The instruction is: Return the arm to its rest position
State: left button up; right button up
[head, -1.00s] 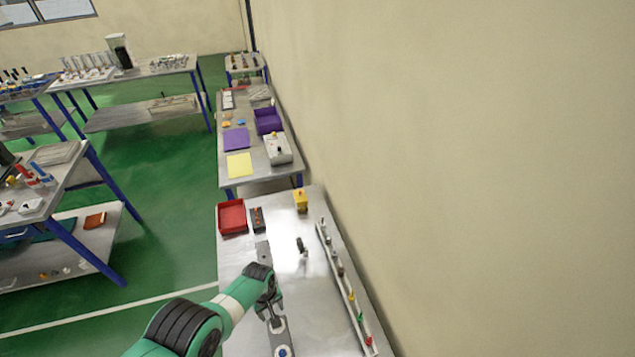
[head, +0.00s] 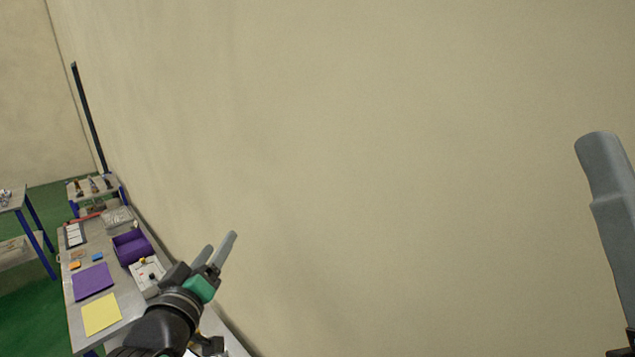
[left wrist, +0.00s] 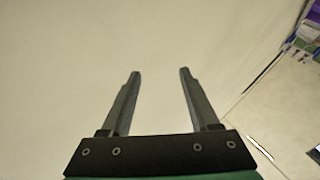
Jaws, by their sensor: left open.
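My left arm comes in at the bottom of the head view. Its gripper (head: 220,242) is raised, fingers pointing up and right in front of the beige wall. In the left wrist view the same gripper (left wrist: 160,73) is open, with a clear gap between its two grey fingers and nothing in it. A grey finger that looks like part of my right gripper (head: 608,215) stands at the right edge of the head view. The rest of that gripper is out of frame, so its opening cannot be told.
A bare beige wall (head: 400,150) fills most of the head view. At lower left, a bench holds a purple bin (head: 132,247), a purple sheet (head: 93,282), a yellow sheet (head: 101,315) and a pale box (head: 147,275). The arm hides most of the nearer bench.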

pick_arm(q)
jog(key=s+r+m+t+h, duration=0.1)
jog(key=s+r+m+t, duration=0.6)
jog(key=s+r, duration=1.7)
jog(key=s+t, duration=0.1)
jog(key=t, duration=0.1)
jog(key=shift+d+r+t+h, duration=0.3)
jog(key=shift+d+r+t, duration=0.05)
jog(key=shift+t, duration=0.05)
jog(key=shift+w, duration=0.1)
